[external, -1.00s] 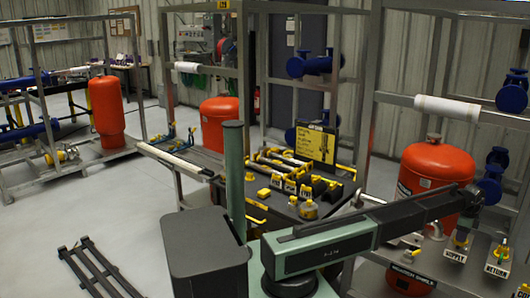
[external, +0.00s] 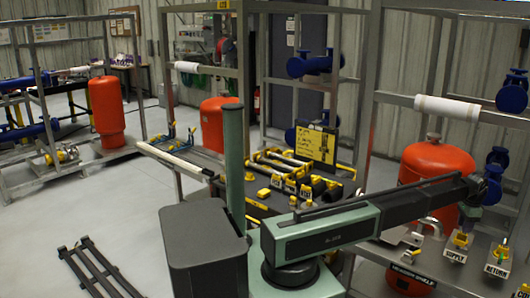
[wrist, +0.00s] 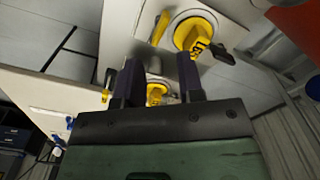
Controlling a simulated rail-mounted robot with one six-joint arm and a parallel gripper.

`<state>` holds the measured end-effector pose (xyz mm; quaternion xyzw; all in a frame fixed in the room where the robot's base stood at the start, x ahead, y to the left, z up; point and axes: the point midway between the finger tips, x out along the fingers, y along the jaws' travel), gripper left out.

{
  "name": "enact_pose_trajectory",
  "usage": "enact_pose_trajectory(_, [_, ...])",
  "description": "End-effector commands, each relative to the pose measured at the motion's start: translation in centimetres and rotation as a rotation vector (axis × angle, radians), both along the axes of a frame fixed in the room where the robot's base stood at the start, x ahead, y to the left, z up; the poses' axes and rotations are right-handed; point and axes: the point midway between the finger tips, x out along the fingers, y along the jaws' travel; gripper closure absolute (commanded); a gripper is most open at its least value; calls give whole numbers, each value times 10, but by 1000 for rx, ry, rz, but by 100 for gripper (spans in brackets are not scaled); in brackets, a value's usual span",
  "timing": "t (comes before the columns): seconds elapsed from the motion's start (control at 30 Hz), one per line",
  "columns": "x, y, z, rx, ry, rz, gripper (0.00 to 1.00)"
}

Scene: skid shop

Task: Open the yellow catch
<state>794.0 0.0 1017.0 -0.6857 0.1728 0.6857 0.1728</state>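My gripper (wrist: 160,82) shows in the wrist view with its two dark fingers apart and nothing visibly clamped. A small yellow part (wrist: 156,94) shows in the gap between the fingers; I cannot tell whether it is touched. Beyond the fingers is a larger yellow round fitting (wrist: 194,36) with black lettering, on a pale plate, with a yellow lever (wrist: 160,27) beside it. Which of these is the yellow catch I cannot tell. In the external view the end of my arm is over the right-hand skid, and the fingers cannot be made out there.
A red tank (external: 430,165) stands close behind my arm. Yellow-topped fittings labelled SUPPLY (external: 461,241) and RETURN (external: 501,253) stand at the skid's right. A blue flanged pipe (external: 492,175) is near the arm's end. Open floor (external: 85,205) lies at left.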

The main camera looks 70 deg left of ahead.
Motion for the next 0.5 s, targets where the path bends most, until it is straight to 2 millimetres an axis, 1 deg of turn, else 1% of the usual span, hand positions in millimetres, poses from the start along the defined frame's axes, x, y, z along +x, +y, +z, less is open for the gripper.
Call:
enact_pose_trajectory(0.2, [0, 0, 0, 0, 0, 15, 65])
enact_pose_trajectory(0.27, [0, 0, 1, 0, 0, 45, 65])
enact_pose_trajectory(0.37, [0, 0, 4, 0, 0, 220, 65])
enact_pose_trajectory(0.4, [0, 0, 6, 0, 0, 316, 65])
enact_pose_trajectory(0.5, [0, 0, 8, 0, 0, 519, 65])
